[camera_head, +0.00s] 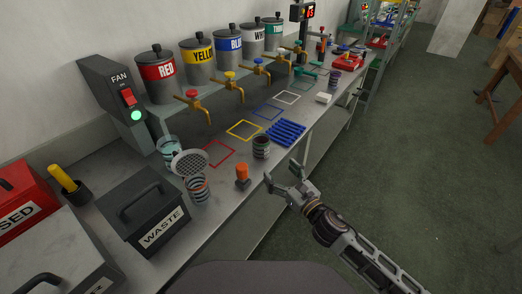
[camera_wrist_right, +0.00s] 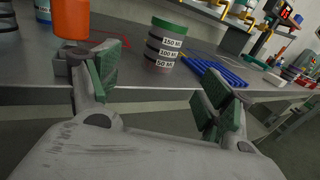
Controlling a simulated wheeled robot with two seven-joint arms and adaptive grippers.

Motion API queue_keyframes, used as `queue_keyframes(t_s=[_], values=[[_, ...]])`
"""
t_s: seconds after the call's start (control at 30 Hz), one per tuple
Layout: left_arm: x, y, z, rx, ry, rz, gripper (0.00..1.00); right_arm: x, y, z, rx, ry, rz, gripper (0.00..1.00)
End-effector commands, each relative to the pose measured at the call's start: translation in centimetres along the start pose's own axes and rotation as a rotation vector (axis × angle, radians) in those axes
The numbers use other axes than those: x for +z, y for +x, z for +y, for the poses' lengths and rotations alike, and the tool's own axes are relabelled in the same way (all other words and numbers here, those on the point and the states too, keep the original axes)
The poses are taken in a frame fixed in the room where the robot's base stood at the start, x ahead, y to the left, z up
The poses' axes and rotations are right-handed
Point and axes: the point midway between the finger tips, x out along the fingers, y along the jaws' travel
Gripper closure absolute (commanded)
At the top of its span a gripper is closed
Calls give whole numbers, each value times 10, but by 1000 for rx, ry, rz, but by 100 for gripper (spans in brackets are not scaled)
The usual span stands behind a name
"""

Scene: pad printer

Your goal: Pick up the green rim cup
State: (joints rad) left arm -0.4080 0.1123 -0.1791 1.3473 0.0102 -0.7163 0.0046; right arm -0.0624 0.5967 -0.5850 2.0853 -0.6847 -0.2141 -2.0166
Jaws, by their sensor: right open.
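The green rim cup (camera_head: 261,148) stands upright on the bench near its front edge, left of the blue ribbed mat. In the right wrist view the green rim cup (camera_wrist_right: 162,50) shows a green rim and dark bands with white volume labels. My right gripper (camera_head: 281,172) is open and empty, at the bench's front edge and short of the cup. In the right wrist view the cup appears beyond and between the spread fingers (camera_wrist_right: 163,78), apart from both. My left gripper is not in view.
An orange-topped object (camera_head: 242,174) stands left of the cup; it also shows beside the left finger in the wrist view (camera_wrist_right: 72,20). The blue mat (camera_head: 285,132) lies close on the right. A striped cup (camera_head: 198,190), a strainer (camera_head: 190,163) and a waste bin (camera_head: 150,212) are further left.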

Motion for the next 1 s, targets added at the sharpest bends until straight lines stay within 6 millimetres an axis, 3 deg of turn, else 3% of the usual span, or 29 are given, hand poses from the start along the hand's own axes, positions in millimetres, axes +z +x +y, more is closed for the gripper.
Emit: queue_keyframes(t_s=[1.0], values=[[-2,1,0,-1,0,5,21,0,78,0,0,0,0,20]])
